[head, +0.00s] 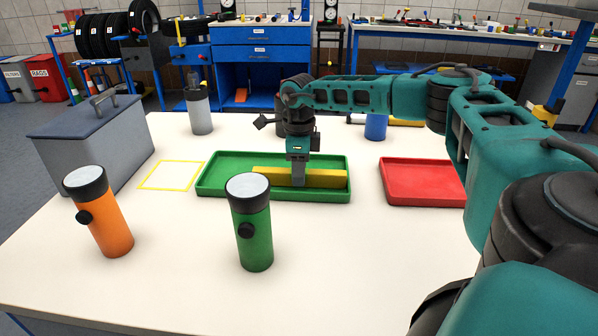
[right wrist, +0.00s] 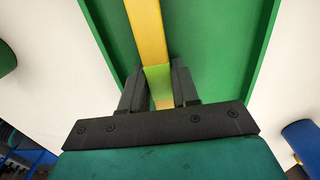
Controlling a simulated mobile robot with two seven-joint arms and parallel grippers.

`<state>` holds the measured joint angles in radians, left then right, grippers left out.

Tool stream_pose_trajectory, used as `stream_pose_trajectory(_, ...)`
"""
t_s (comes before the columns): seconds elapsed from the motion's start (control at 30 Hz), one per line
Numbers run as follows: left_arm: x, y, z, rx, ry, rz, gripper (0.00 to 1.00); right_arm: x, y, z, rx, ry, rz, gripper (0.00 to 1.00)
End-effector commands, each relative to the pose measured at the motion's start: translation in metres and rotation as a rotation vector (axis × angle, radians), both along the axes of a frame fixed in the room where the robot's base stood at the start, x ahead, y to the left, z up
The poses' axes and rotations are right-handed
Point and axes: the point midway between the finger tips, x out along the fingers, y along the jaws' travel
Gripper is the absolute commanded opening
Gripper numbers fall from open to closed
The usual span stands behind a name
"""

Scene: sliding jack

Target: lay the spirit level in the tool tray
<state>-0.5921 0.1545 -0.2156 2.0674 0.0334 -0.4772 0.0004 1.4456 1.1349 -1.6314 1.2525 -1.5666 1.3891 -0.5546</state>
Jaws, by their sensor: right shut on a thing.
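The spirit level (head: 328,179), a long yellow bar, lies lengthwise inside the green tray (head: 225,189) at the middle of the table. Green tray floor (right wrist: 200,35) shows on both sides. Whether the level rests fully on the floor is hard to tell. My left gripper is not in view.
A green flashlight (head: 252,225) stands in front of the tray, an orange one (head: 103,215) at left. A grey toolbox (head: 95,140) stands at the left. A red tray (head: 420,183) is at the right, empty where visible. A yellow outline (head: 172,176) marks bare table.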

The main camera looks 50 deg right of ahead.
Motion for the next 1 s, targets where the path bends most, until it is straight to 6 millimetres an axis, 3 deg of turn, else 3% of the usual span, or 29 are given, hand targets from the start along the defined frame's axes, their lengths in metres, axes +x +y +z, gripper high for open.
stream_pose_trajectory(0.17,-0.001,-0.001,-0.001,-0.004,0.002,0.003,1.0,0.0,0.0,-0.002,0.0,0.0,0.0,0.0)
stream_pose_trajectory(0.2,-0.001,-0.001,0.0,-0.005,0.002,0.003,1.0,0.0,0.0,-0.002,0.0,0.0,0.001,0.33)
stream_pose_trajectory(0.43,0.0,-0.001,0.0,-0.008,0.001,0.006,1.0,0.0,0.0,-0.002,0.0,0.0,0.001,0.55)
stream_pose_trajectory(0.77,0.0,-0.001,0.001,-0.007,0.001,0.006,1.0,0.001,0.0,0.004,0.0,-0.002,0.0,0.55)
stream_pose_trajectory(1.0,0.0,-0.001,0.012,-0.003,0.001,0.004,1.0,0.001,0.001,0.048,0.002,-0.004,0.001,0.55)
